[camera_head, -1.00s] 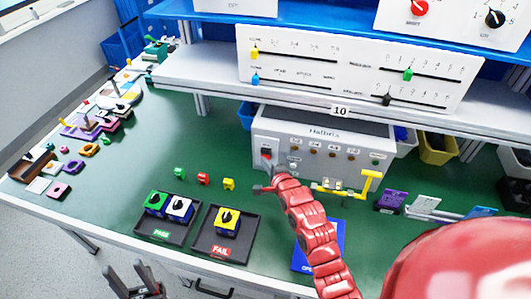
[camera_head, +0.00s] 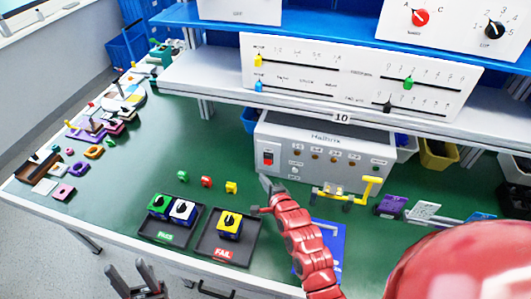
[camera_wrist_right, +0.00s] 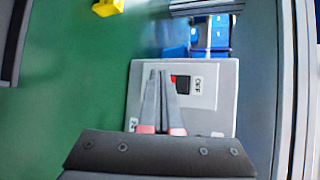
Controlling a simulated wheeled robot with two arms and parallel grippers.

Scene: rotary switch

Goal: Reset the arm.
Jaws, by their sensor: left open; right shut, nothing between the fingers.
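My right arm (camera_head: 302,240) is the red one. Its gripper (camera_head: 266,186) is shut and empty, just in front of and below the red rocker switch (camera_head: 268,158) on the grey Halbrix box (camera_head: 330,151). In the right wrist view the shut fingers (camera_wrist_right: 161,78) point at the box's front panel (camera_wrist_right: 205,93). The switch (camera_wrist_right: 180,82) shows partly behind the fingertips, and the "OFF" marking is beside it. In the head view a gap shows between fingertips and switch. My left gripper (camera_head: 137,277) is open and empty at the bottom left, in front of the table edge.
The PASS tray (camera_head: 164,236) holds a green and a white switch block; the FAIL tray (camera_head: 210,249) holds a yellow one. Small green, red and yellow pieces lie behind them. A blue mat (camera_head: 336,240) lies beside my right arm. A shelf (camera_head: 220,88) overhangs the box.

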